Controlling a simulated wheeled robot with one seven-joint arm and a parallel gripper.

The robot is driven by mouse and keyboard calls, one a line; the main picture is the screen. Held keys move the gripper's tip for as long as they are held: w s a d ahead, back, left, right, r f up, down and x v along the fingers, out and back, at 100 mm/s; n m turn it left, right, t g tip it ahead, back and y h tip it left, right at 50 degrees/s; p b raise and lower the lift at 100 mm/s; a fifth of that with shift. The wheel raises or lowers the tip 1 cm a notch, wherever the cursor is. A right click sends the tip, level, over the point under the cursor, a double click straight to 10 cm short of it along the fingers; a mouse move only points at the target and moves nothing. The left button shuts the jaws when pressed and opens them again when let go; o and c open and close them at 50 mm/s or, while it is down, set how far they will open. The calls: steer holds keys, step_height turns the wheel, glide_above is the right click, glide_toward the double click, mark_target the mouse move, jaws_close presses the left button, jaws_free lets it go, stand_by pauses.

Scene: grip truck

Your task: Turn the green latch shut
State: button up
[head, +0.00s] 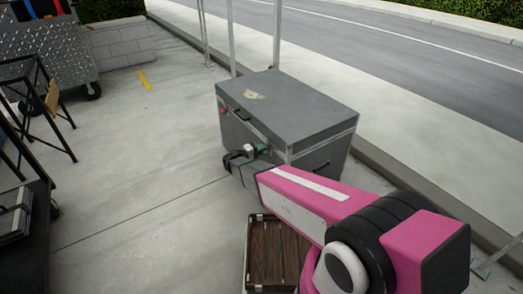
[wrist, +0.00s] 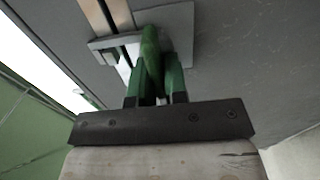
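The green latch (head: 263,149) is on the front of the large grey case, near its right front corner. In the wrist view the green latch (wrist: 151,48) stands out from a metal plate on the grey case face, its handle pointing down toward my palm. My gripper (wrist: 157,88) has one finger on each side of the handle. The fingers are close together and appear shut on it. In the head view my gripper (head: 245,158) is at the case front beside the latch; its fingertips are hard to make out there. The contact faces are hidden.
The grey case (head: 285,105) stands on pale paving with metal poles behind it. A red latch (head: 222,111) is at its left. A brown slatted crate (head: 272,258) is below my pink arm. A dark rack stands far left. The paving left of the case is clear.

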steer(key=shift+o, duration=1.4)
steer(key=v, duration=1.1)
